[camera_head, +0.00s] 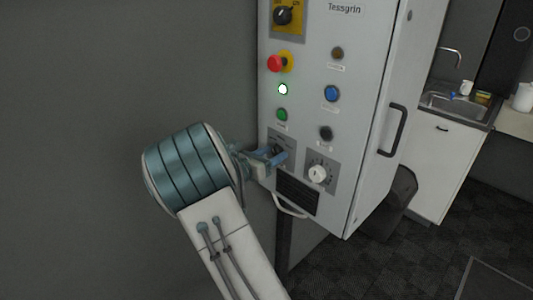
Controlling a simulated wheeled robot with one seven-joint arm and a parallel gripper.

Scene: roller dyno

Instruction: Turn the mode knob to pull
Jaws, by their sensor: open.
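The control cabinet (308,72) hangs on the wall with "Tessgrin" on its upper face. My gripper (276,157) is at the lower left of the panel, open, with its fingers beside or around a dark knob (277,147) on a grey plate. The fingers hide most of this knob, so its pointer and labels cannot be read. I cannot tell whether the fingers touch it. A white dial knob (317,174) on a grey scale plate sits just right of my gripper. The small labels are too blurred to tell which knob is the mode knob.
Above are a black rotary switch (283,15) on yellow, a red stop button (275,63), a lit white lamp (283,90), and green (282,115) and blue (331,93) buttons. A vent (297,195) and looped handle (290,208) lie below. A door handle (393,130) juts out right.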

